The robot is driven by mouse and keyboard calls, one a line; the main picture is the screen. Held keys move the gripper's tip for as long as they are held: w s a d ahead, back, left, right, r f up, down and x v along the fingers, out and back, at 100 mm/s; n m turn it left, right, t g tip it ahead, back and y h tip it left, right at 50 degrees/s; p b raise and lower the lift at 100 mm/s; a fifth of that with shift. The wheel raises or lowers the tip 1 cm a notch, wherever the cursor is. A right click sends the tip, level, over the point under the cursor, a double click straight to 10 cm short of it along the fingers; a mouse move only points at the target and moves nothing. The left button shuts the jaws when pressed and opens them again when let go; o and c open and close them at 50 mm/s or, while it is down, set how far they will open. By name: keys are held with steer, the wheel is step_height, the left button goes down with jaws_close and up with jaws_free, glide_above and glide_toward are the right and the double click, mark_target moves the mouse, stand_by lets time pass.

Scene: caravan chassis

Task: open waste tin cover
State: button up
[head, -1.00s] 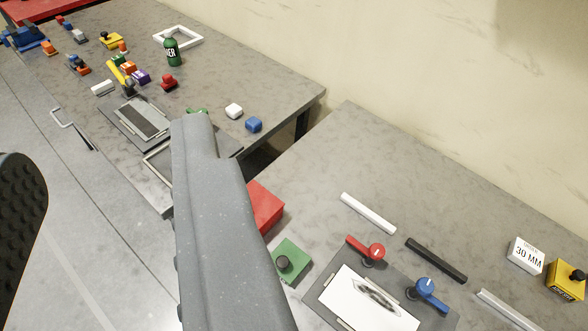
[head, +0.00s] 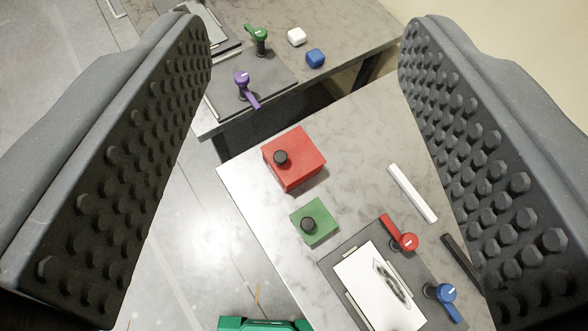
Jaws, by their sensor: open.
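My gripper (head: 306,32) is open and empty, its two studded dark grey fingers at the left and right of the view. Between and below the fingertips, a red box (head: 300,165) with a black knob on top sits near the left edge of the near grey table. A smaller green square piece (head: 322,230), also with a black knob, lies just below it. No label shows on either, so I cannot tell which is the waste tin or its cover. Both stand apart from my fingers.
A grey board (head: 338,262) with a white sheet, a red lever (head: 402,240) and a blue lever (head: 443,293) lies at lower right. White (head: 412,192) and black bars lie nearby. A second table (head: 285,20) stands beyond a dark gap. A green object (head: 265,323) shows at the bottom edge.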

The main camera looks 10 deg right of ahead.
steer(key=w+f+n+g+p, duration=0.1)
steer(key=w+f+g+p, duration=0.15)
steer(key=w+f, duration=0.4)
steer(key=n+g+p, duration=0.7)
steer(key=g+p, duration=0.2)
steer(key=g, duration=0.2)
glide_above(281, 155)
step_height(281, 155, down, 30)
step_height(281, 155, down, 13)
steer(key=p, duration=0.3)
steer(key=shift+s, duration=0.15)
jaws_close()
